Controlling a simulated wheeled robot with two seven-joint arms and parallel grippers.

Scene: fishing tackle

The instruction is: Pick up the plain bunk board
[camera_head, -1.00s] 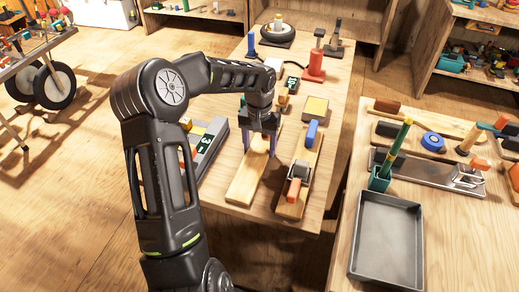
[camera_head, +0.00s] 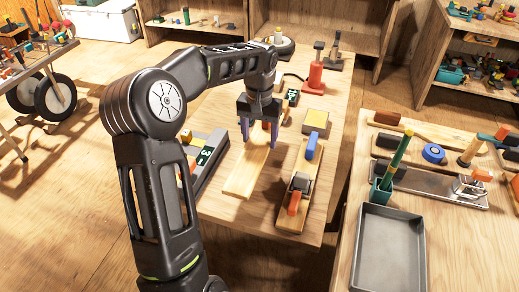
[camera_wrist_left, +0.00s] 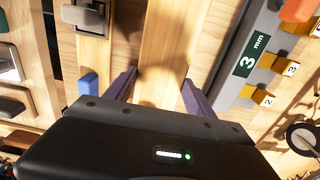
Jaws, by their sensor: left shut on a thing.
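The plain bunk board (camera_head: 245,174) is a long, pale, bare wooden plank on the left part of the wooden table. My left gripper (camera_head: 259,138) comes down over its far part and is shut on it, one finger at each long side. The board appears slightly raised from the tabletop, though the gap is hard to see. In the left wrist view the board (camera_wrist_left: 168,45) runs between the two purple-grey fingers (camera_wrist_left: 159,90). My right gripper is in neither view.
A second board (camera_head: 289,219) with a clamp and a blue block lies close to the right. A grey rail with a green 3 mm label (camera_head: 205,156) lies to the left. A tray (camera_head: 388,218) rests on the right-hand table.

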